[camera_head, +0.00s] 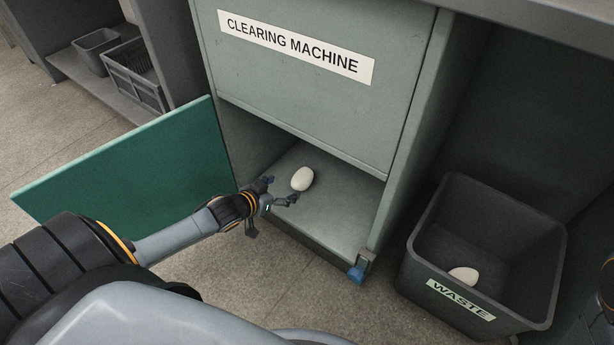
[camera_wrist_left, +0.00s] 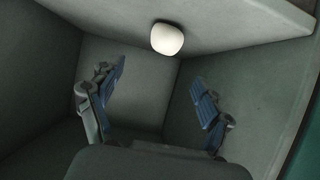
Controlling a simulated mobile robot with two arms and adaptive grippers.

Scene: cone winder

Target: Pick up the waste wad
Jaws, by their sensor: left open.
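A white, egg-shaped waste wad (camera_head: 302,179) lies on the floor of the open compartment of the clearing machine (camera_head: 312,85). My left gripper (camera_head: 281,190) is open and empty at the compartment's front edge, with the wad just beyond its fingertips. In the left wrist view the wad (camera_wrist_left: 167,39) shows beyond the gap between the blue-padded fingers (camera_wrist_left: 159,78), apart from both. A second white wad (camera_head: 463,275) lies in the waste bin (camera_head: 540,262). My right gripper is not in view.
A green door (camera_head: 130,165) stands open at the left of the compartment, beside my left arm. A blue-tipped latch (camera_head: 357,272) sits at the compartment's right front corner. Grey crates (camera_head: 135,72) stand on a shelf at the upper left.

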